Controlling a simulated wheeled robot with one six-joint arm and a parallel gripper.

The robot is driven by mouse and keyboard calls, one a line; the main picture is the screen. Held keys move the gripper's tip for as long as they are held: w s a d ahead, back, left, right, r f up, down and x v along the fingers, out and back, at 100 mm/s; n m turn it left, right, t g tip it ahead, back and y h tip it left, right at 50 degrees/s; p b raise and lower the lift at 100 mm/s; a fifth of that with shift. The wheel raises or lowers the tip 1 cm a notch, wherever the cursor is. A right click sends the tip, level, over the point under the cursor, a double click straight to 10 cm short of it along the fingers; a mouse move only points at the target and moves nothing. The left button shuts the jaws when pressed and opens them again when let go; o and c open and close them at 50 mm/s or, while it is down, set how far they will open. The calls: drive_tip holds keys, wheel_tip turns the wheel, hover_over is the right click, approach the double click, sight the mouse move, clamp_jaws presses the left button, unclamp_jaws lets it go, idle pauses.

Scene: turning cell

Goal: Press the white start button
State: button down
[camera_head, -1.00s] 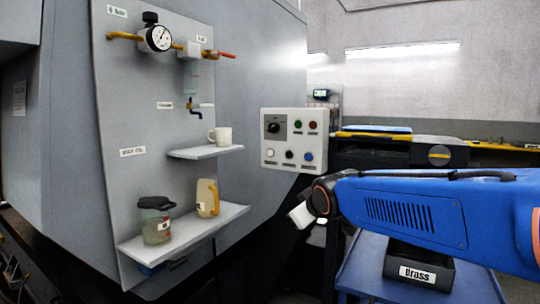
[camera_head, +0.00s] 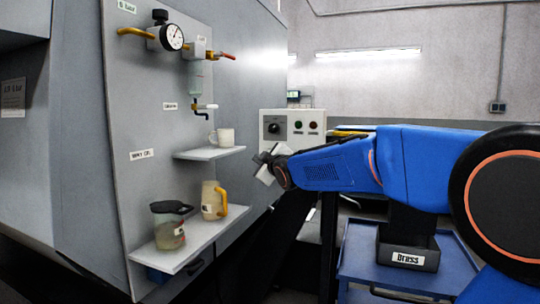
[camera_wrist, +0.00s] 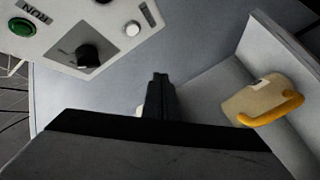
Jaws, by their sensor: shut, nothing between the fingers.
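The control panel (camera_head: 315,142) stands at the end of the machine wall in the head view. Its lower row is hidden there behind my arm and gripper. In the wrist view the panel (camera_wrist: 62,18) fills the upper left. The white start button (camera_wrist: 133,28) shows there with a small label beside it, next to a black knob (camera_wrist: 88,57) and a green button (camera_wrist: 20,28). My gripper (camera_wrist: 158,78) is shut and empty, its tips below the white button in the picture and apart from it. In the head view my gripper (camera_head: 262,166) is in front of the panel's lower left.
A shelf (camera_head: 200,248) holds a lidded jar (camera_head: 170,228) and a tan jug (camera_head: 212,200) with a yellow handle. The jug (camera_wrist: 255,97) shows close right of my gripper. A white mug (camera_head: 225,137) stands on the small shelf (camera_head: 205,154). A blue cart (camera_head: 360,255) carries a bin.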

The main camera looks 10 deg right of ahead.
drive_tip(key=shift+w+d, duration=0.1)
drive_tip(key=w+d, duration=0.5)
drive_tip(key=w, duration=0.2)
idle(0.6)
idle(2.0)
drive_tip(key=shift+w+d, duration=0.25)
drive_tip(key=shift+w, duration=0.05)
